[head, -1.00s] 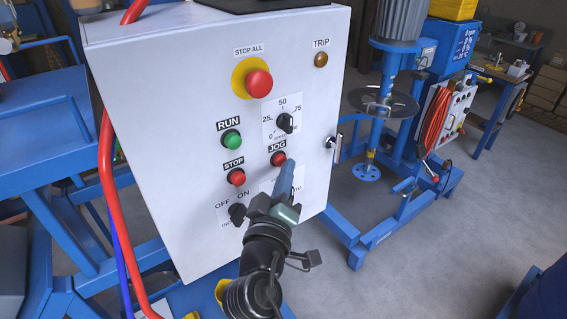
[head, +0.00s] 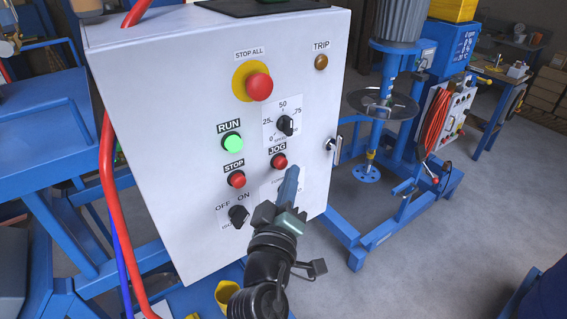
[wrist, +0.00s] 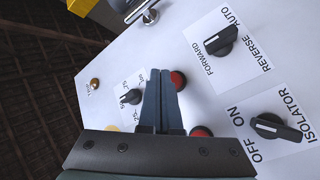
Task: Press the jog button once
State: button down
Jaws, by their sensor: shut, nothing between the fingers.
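The red jog button (head: 278,161) sits under the JOG label on the right half of the white panel. In the wrist view, the jog button (wrist: 178,80) shows just right of my fingertips. My gripper (head: 291,170) is shut and empty, its blue fingers pointing at the panel just below and right of the button. In the wrist view, my gripper's fingertips (wrist: 160,76) lie together beside the button. They look apart from it in the head view; the exact gap to the panel cannot be told.
The green run button (head: 232,143) glows brightly. The red stop button (head: 236,180), speed knob (head: 285,125), isolator knob (head: 239,215) and large stop-all button (head: 258,87) are close by. A door handle (head: 334,149) sticks out right. The forward/reverse selector (wrist: 222,41) shows in the wrist view.

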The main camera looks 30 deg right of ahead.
jog(key=shift+s, duration=0.15)
jog(key=s+p, duration=0.1)
jog(key=s, duration=0.3)
jog(key=shift+s+d, duration=0.15)
jog(key=shift+s, duration=0.25)
dwell(0.8)
jog(key=w+a+r+m+t+y, duration=0.1)
jog(key=a+r+t, duration=0.1)
jog(key=a+r, duration=0.35)
jog(key=w+a+r+t+y, duration=0.1)
jog(key=a+r+t, duration=0.1)
jog(key=r, duration=0.6)
jog(key=w+a+r+m+t+y, duration=0.1)
jog(key=w+a+r+t, duration=0.15)
jog(key=r, duration=0.35)
jog(key=s+a+r+t+y, duration=0.3)
jog(key=s+a+r+y, duration=0.2)
jog(key=a+r, duration=0.2)
jog(key=s+a+r+n+t+y+b, duration=0.1)
jog(key=s+a+r+t+y, duration=0.3)
jog(key=a+r, duration=0.4)
notch_tip(320, 180, up, 4)
jog(key=shift+s+a+f+y, duration=0.1)
jog(key=shift+s+a+y, duration=0.15)
jog(key=shift+s+y, duration=0.3)
